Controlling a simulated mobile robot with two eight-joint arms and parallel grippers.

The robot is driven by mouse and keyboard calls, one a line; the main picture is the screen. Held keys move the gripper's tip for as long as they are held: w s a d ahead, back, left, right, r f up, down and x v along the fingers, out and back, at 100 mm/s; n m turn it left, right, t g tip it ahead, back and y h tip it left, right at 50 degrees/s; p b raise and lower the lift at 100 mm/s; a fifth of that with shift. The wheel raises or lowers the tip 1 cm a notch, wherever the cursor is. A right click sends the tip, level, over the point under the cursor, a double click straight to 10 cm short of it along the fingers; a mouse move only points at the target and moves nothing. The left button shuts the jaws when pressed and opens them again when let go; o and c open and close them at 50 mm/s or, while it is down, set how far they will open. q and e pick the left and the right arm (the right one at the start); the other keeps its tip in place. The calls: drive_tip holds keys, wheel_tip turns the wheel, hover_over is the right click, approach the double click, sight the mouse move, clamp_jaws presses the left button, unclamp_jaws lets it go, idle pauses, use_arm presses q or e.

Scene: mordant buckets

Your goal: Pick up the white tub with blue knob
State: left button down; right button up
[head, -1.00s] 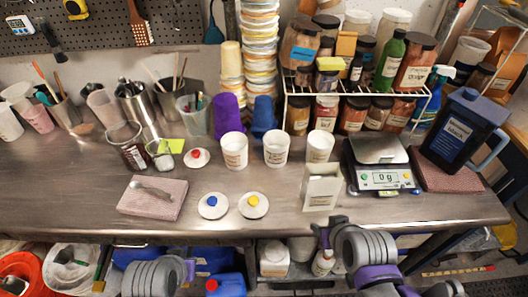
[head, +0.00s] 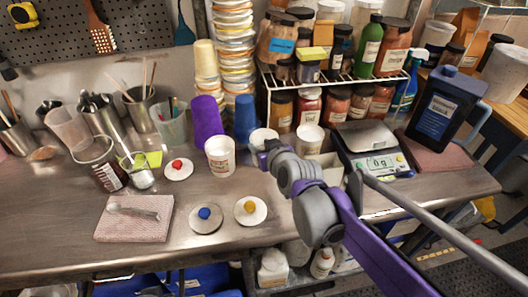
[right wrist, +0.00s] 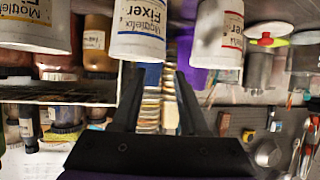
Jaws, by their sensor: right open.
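Three white open tubs stand on the steel counter: a left one (head: 220,157), a middle one (head: 262,135) and a right one (head: 310,138). The lid with the blue knob (head: 205,217) lies flat near the front, apart from the tubs. My right gripper (head: 262,152) is open and empty in front of the middle tub, hiding its lower part. In the right wrist view the middle tub (right wrist: 138,30), its label marked blue, is just beyond the open fingers (right wrist: 157,85); the left tub (right wrist: 218,35) has red on its label. My left gripper is not in view.
Lids with yellow (head: 250,212) and red (head: 178,170) knobs lie nearby. Blue (head: 244,118) and purple (head: 207,118) cups stand behind the tubs. A scale (head: 368,150) and a jar rack (head: 335,88) are to the right. A folded cloth (head: 133,220) lies front left.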

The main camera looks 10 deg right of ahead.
drive_tip(key=shift+f+x, duration=0.15)
drive_tip(key=shift+x, duration=1.35)
drive_tip(key=shift+f+x, duration=0.15)
drive_tip(key=shift+x, duration=1.4)
drive_tip(key=shift+s+a+r, duration=0.1)
drive_tip(key=shift+s+a, duration=0.1)
drive_tip(key=shift+s, duration=0.05)
clamp_jaws()
